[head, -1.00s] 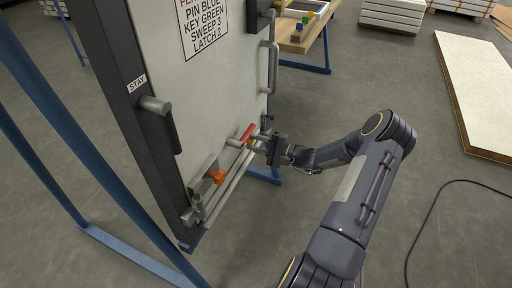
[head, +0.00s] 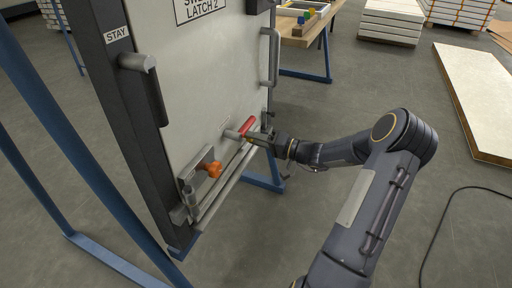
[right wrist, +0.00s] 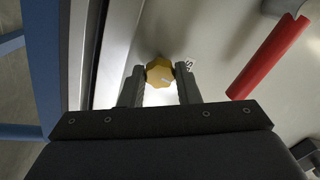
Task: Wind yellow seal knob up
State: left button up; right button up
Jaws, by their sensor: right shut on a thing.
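The yellow seal knob (right wrist: 160,73) is a small lobed knob on the pale door panel, and it shows between my fingertips in the right wrist view. My right gripper (right wrist: 160,84) is shut on it, with one finger on each side. In the head view my right gripper (head: 252,138) reaches in from the right to the lower right part of the door, and it mostly hides the knob there. My left gripper is not in view.
A red-handled lever (head: 247,126) sits close beside my right gripper; its red grip (right wrist: 266,57) fills the wrist view's right side. An orange knob (head: 209,169) is lower left on the door (head: 205,85). A grey bar handle (head: 270,57) stands above.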

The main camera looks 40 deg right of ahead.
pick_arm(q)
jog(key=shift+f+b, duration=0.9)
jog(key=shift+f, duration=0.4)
pick_arm(e)
jog(key=shift+f+n, duration=0.1)
jog(key=shift+n, duration=0.7)
jog(key=o, duration=1)
jog(key=shift+c, duration=0.2)
jog(key=shift+s, duration=0.1)
pick_arm(q)
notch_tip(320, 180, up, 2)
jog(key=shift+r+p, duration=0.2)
jog(key=shift+p, duration=1)
pick_arm(e)
jog(key=v, duration=0.7)
jog(key=shift+s+d, duration=0.2)
jog(key=shift+s, duration=0.1)
